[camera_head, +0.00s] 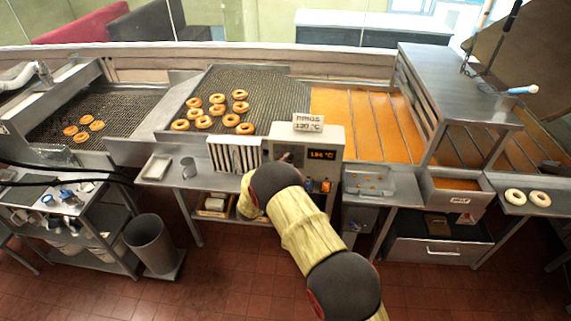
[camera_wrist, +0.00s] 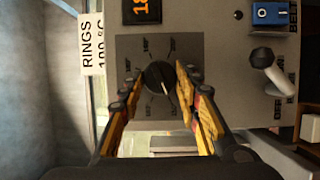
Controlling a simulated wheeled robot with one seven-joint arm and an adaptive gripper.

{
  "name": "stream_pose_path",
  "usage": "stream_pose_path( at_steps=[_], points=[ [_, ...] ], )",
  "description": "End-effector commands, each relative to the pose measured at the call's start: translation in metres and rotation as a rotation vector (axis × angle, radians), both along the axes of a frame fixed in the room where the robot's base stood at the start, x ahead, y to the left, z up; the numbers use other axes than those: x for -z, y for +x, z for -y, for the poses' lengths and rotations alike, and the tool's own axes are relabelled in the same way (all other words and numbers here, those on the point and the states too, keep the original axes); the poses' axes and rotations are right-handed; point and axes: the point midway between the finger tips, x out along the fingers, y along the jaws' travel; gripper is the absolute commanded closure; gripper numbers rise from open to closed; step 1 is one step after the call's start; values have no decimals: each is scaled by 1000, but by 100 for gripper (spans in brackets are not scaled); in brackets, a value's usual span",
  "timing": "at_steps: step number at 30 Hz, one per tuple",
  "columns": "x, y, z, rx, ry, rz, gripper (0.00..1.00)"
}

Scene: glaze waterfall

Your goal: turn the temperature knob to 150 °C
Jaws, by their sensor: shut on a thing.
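The dark round temperature knob (camera_wrist: 158,76) sits on a square dial plate (camera_wrist: 128,48) with printed marks, on the grey control box (camera_head: 335,140). Its pale pointer line points toward the lower right in the wrist view. My gripper (camera_wrist: 157,82) has its yellow and black fingers on either side of the knob and is shut on it. The orange display (camera_head: 321,155) reads about 184 °C, though blurred; its edge shows in the wrist view (camera_wrist: 147,10). In the head view, my arm hides the knob and most of the gripper.
A RINGS card (camera_head: 308,122) with a blurred temperature stands on the box. A blue switch (camera_wrist: 270,14) and a pale lever (camera_wrist: 270,70) are right of the knob in the wrist view. Several doughnuts (camera_head: 203,122) lie on the mesh conveyor behind.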

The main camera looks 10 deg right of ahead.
Motion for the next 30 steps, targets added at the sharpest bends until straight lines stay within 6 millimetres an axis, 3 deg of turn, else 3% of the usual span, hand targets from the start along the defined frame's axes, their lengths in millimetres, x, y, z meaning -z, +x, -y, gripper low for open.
stream_pose_path(
  at_steps=[3, 4, 13, 23, 30],
  points=[
    [-1, 1, -1, -3, 0, 1, 92],
    [-1, 1, -1, -3, 1, 1, 65],
    [0, 0, 0, -1, 1, 1, 48],
    [0, -1, -2, -1, 1, 1, 48],
    [0, -25, -23, -4, 0, -1, 48]
  ],
)
